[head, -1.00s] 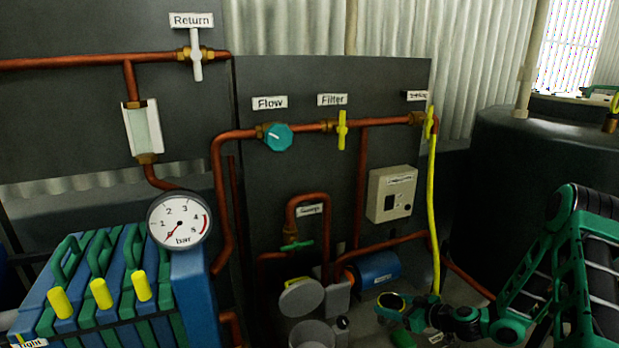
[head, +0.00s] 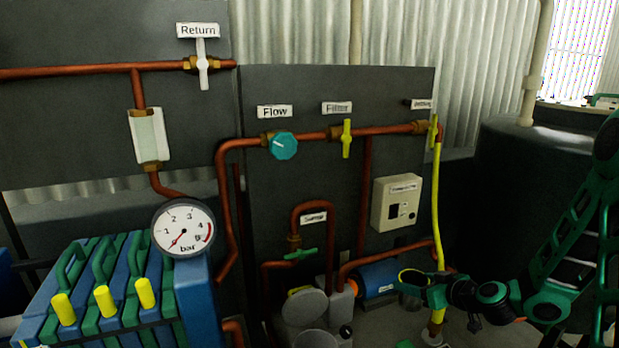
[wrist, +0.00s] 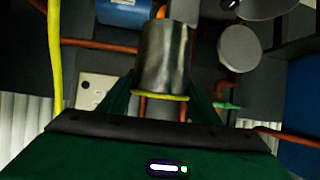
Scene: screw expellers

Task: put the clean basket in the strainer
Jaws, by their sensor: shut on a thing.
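My gripper (head: 425,287) is at the lower right in the head view, in front of the right end of the blue cylinder. It is shut on a basket, a grey metal cylinder with a yellow rim (wrist: 165,60), held between the green fingers in the wrist view. In the head view only the yellow rim (head: 411,275) shows clearly. The strainer seems to be the grey unit (head: 340,298) low in the middle, left of my gripper and apart from it. A round grey disc (head: 304,308), perhaps its lid, stands beside it. I cannot see inside the strainer.
Copper pipes and a green-handled valve (head: 301,254) rise behind the strainer. The blue cylinder (head: 379,278) lies between it and my gripper. A yellow hose (head: 438,205) hangs behind my gripper. A grey round container (head: 315,339) is at the bottom edge.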

